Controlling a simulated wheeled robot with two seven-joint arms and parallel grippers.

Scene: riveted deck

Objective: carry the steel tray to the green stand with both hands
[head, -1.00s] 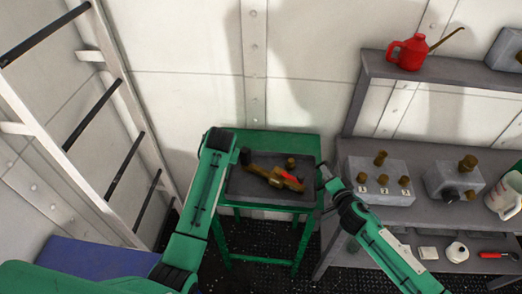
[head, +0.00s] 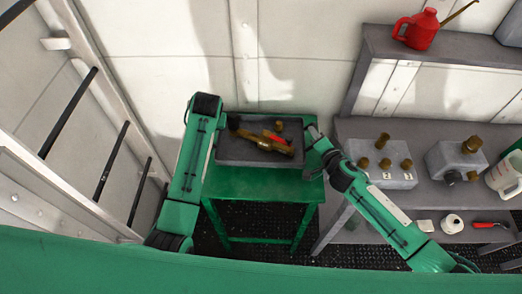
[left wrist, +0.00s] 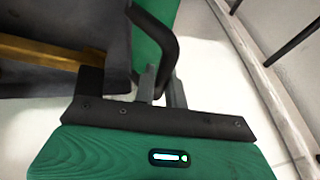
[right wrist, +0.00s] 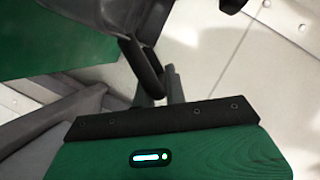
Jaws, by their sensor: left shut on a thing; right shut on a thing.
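The grey steel tray (head: 230,158) is over the back part of the green stand (head: 250,184) in the head view; I cannot tell whether it touches the top. It looks level and carries a brass valve (head: 262,143) with a red part and a small brass piece (head: 279,125). My right gripper (head: 312,140) is shut on the tray's right handle, seen dark in the right wrist view (right wrist: 140,65). My left gripper (left wrist: 158,85) is shut on the left handle (left wrist: 165,40); in the head view my left arm hides it.
A grey bench (head: 430,205) with fitting blocks (head: 375,165) and a white jug (head: 505,176) stands close on the right. A red can (head: 418,30) is on the shelf above. A ladder (head: 75,115) is at the left, and the wall is behind the stand.

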